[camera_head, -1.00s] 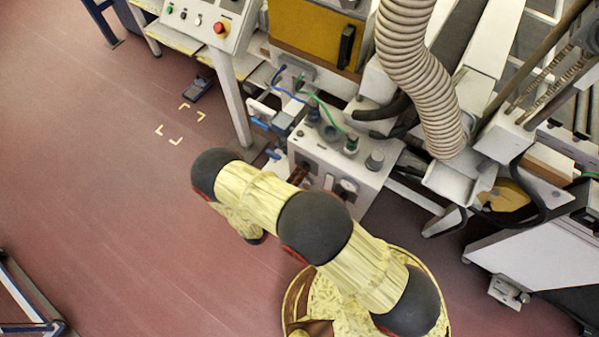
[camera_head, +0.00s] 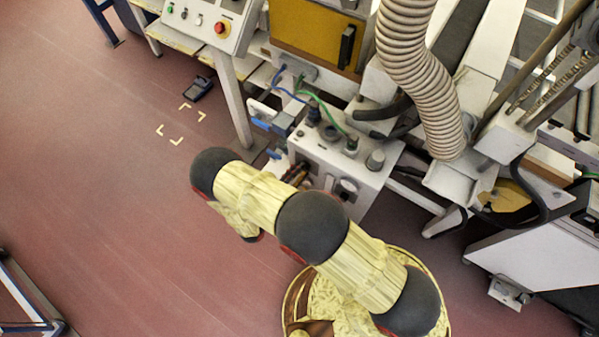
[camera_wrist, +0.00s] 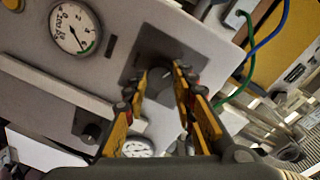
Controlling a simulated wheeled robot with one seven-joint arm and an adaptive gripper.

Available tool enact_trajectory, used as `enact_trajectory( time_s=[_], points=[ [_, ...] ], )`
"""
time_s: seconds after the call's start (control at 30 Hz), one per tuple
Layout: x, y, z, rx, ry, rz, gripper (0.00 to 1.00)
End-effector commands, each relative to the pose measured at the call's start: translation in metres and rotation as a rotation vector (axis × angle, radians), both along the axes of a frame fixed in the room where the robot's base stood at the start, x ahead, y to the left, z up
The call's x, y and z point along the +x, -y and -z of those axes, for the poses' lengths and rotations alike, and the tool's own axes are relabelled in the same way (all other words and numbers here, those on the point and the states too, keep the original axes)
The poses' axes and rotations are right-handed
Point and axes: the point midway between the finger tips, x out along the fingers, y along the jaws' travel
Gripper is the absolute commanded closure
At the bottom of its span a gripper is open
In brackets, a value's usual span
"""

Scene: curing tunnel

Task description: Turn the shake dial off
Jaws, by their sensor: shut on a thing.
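A grey-white control box (camera_head: 365,168) stands at the machine's front, right of centre in the head view; its front panel (camera_wrist: 205,32) fills much of the wrist view. My gripper (camera_wrist: 164,78) reaches to this panel with its two yellow fingers on either side of a dark knob (camera_wrist: 160,88) on a dark square plate. It is shut on this knob, which the fingers partly hide. No label shows that names it the shake dial, and its pointer position cannot be read. In the head view my arm hides most of the gripper.
A round gauge (camera_wrist: 75,27) is upper left on the panel, another gauge (camera_wrist: 138,147) lower down, and a second dark knob (camera_wrist: 91,130) at lower left. Green and blue cables (camera_wrist: 256,45) run on the right. A ribbed hose (camera_head: 425,75) hangs behind the box. Open floor lies left.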

Motion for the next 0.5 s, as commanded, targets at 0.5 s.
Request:
enact_trajectory(
  time_s=[0.5],
  points=[
    [0.0003, -0.0009, 0.0017, -0.092, -0.076, -0.002, 0.99]
  ],
)
